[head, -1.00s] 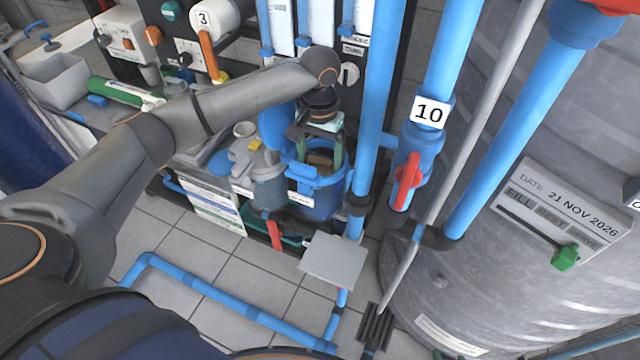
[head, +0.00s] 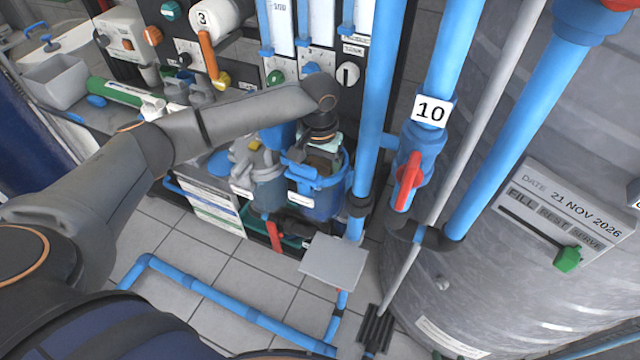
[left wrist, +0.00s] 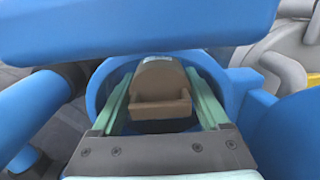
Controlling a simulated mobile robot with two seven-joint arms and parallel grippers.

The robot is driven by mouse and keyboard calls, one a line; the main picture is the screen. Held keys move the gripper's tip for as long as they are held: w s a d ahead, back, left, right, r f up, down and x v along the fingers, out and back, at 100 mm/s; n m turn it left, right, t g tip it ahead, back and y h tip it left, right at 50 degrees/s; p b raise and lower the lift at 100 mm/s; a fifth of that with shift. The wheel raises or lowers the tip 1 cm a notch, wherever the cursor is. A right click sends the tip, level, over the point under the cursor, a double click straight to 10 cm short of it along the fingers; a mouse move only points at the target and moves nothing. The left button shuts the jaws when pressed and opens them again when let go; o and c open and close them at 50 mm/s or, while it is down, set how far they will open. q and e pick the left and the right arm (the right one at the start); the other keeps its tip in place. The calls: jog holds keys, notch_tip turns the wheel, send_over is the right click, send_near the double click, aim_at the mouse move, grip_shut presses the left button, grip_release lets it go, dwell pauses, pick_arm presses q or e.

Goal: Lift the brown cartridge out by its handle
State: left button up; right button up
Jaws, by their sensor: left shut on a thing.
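The brown cartridge (left wrist: 160,82) sits inside the open blue housing (head: 316,205), its block-like handle facing the left wrist camera. It shows only partly in the head view (head: 322,160), under my wrist. My left gripper (left wrist: 160,98) reaches down into the housing mouth, with one pale green finger on each side of the brown handle. It is shut on the handle. The cartridge's lower part is hidden in the housing. My right gripper is in neither view.
A grey-blue housing (head: 262,185) with a pale lid stands close on the left. A vertical blue pipe (head: 377,110) rises close on the right, beside the pipe with a red-handled valve (head: 409,182). A square grey plate (head: 333,260) lies in front.

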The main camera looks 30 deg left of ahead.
pick_arm(q)
jog(key=c, duration=0.3)
jog(key=shift+r, duration=0.1)
jog(key=shift+c, duration=0.2)
notch_tip(320, 180, up, 20)
jog(key=p, duration=0.5)
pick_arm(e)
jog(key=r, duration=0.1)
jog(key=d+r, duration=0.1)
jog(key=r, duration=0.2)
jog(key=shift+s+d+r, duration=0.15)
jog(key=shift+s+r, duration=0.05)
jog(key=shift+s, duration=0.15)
